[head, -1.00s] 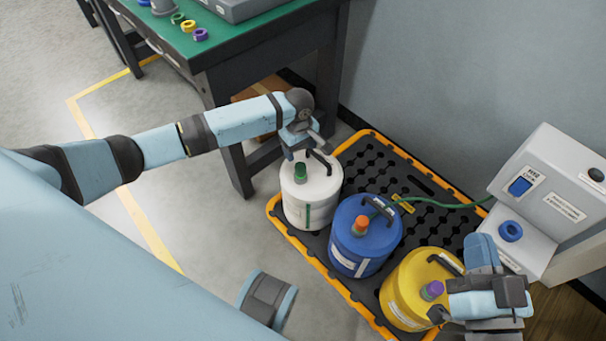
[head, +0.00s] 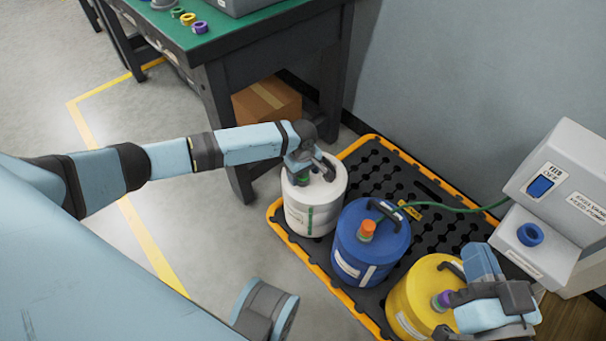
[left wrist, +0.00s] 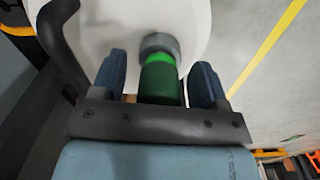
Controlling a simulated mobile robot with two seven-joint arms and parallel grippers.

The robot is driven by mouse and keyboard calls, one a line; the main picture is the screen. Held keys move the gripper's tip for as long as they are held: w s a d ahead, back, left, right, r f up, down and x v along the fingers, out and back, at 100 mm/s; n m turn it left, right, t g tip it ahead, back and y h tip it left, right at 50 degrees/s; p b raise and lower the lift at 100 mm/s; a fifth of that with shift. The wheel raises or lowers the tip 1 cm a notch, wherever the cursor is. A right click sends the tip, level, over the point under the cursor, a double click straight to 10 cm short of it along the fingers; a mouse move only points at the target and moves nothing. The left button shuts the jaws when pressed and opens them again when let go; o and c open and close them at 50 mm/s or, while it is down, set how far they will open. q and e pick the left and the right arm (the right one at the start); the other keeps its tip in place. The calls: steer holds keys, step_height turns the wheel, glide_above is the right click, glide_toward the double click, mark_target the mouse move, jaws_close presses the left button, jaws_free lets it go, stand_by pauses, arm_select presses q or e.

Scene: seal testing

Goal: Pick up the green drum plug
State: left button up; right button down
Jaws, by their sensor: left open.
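The green drum plug (head: 301,180) stands in the top of the white drum (head: 318,210), mostly hidden under my left gripper (head: 303,173) in the head view. In the left wrist view the green plug (left wrist: 160,82) shows between the two open fingers of my left gripper (left wrist: 159,68). A gap is visible on each side of the plug, and its grey collar meets the white drum top (left wrist: 190,20). My right gripper (head: 446,303) is at the purple plug (head: 441,300) on the yellow drum (head: 420,285); I cannot tell whether it grips it.
The white drum's dark handle (left wrist: 62,35) rises close beside the left fingers. The blue drum (head: 362,250) with an orange plug (head: 367,229) stands between the white and yellow drums on a black, orange-edged pallet (head: 435,220). A green-topped bench (head: 255,32) is behind.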

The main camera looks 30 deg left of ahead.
arm_select(q)
steer(key=shift+c, duration=0.4)
steer(key=c, duration=1)
steer(key=shift+o, duration=0.2)
